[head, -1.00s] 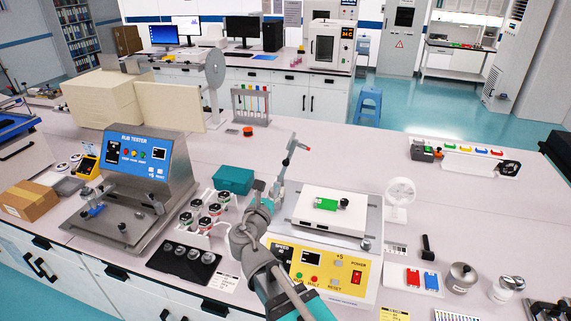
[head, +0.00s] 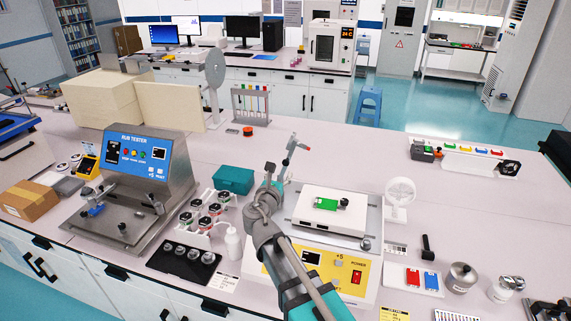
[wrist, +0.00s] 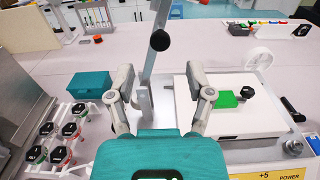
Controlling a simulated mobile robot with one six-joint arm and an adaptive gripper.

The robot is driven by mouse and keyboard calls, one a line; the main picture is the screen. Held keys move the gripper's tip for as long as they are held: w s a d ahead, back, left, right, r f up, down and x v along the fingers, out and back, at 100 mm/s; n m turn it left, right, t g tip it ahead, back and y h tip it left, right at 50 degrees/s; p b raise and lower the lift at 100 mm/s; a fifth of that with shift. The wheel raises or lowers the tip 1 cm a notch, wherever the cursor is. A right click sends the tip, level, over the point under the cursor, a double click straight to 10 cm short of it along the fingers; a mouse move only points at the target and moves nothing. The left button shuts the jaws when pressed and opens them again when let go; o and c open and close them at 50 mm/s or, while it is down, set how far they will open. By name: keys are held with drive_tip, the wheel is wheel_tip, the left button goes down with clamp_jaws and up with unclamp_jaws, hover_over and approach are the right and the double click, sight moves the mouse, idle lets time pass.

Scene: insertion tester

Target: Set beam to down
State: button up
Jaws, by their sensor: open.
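The beam (head: 290,160) is a thin grey lever raised steeply behind the yellow-fronted tester (head: 315,270), with a reddish end at its top in the head view. In the wrist view the beam (wrist: 154,62) runs upward through the middle, with a round black knob (wrist: 160,40) in front of it. My gripper (wrist: 161,78) is open and empty, one finger on each side of the beam's line. I cannot tell whether either finger touches it. In the head view my gripper (head: 269,182) overlaps the beam's lower part and hides its base.
A white platform (head: 330,222) with a green block (head: 326,204) stands to the right. A teal box (head: 234,180), a rack of dark-capped jars (head: 208,210) and a white bottle (head: 232,243) stand to the left. A small white fan (head: 400,193) is right of the platform.

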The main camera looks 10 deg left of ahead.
sight(285, 164)
drive_tip(key=shift+w+d, duration=0.15)
drive_tip(key=shift+w, duration=3)
clamp_jaws()
